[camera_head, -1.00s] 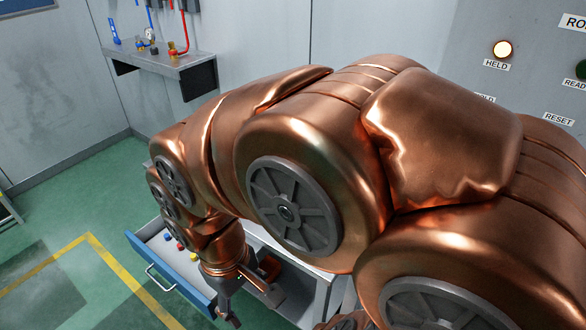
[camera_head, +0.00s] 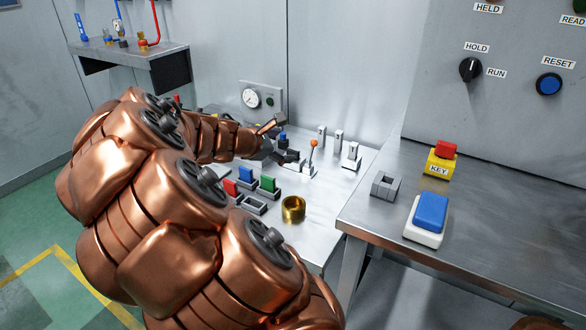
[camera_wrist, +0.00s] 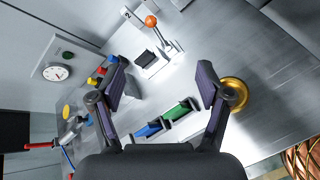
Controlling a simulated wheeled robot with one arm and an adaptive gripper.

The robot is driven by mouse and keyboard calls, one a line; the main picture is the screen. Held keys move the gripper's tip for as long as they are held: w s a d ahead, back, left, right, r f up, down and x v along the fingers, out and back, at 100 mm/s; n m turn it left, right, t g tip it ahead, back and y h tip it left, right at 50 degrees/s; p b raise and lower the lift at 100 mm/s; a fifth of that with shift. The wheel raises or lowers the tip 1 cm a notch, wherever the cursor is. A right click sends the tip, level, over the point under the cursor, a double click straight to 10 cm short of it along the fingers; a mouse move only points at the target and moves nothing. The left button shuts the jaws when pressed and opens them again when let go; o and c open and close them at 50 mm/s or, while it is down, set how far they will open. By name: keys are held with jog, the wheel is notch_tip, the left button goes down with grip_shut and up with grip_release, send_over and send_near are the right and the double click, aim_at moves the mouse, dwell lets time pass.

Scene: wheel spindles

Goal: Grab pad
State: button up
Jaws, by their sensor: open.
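My gripper (camera_head: 271,134) is over the metal table, near the orange-knobbed lever. In the wrist view my gripper (camera_wrist: 163,68) has its two dark fingers spread wide, with nothing held between them. A dark block (camera_wrist: 147,58) sits in a white fixture beyond the fingers. A green block (camera_wrist: 180,110) and a blue block (camera_wrist: 149,129) sit in dark holders nearer the palm. In the head view a green block (camera_head: 267,184), a blue block (camera_head: 246,174) and a red block (camera_head: 230,187) stand in holders. I cannot tell which of these is the pad.
An orange-knobbed lever (camera_head: 313,146) stands upright on the table. A brass cup (camera_head: 293,209) is near the front edge. A gauge box (camera_head: 262,97) is at the back wall. The right bench (camera_head: 470,205) holds a blue-topped white box (camera_head: 427,220) and a KEY block (camera_head: 440,163).

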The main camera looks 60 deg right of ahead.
aim_at(292, 153)
jog(key=w+d+f+n+b, duration=0.1)
jog(key=w+d+f+n, duration=0.1)
jog(key=d+f+n, duration=0.1)
jog(key=w+d+f+n+t+b, duration=0.1)
jog(key=w+d+f+n+b, duration=0.1)
jog(key=f, duration=0.2)
jog(key=w+d+f+n+h+b, duration=0.1)
jog(key=w+d+f+n, duration=0.1)
jog(key=d+f+n, duration=0.1)
jog(key=shift+w+d+f+n+t, duration=0.3)
jog(key=shift+w+f, duration=0.1)
jog(key=shift+f, duration=0.05)
jog(key=shift+b+x, duration=0.65)
jog(key=shift+x, duration=2.5)
jog(key=shift+w+d+f, duration=0.1)
jog(key=shift+d, duration=0.55)
jog(key=shift+c, duration=0.4)
jog(key=c, duration=1.2)
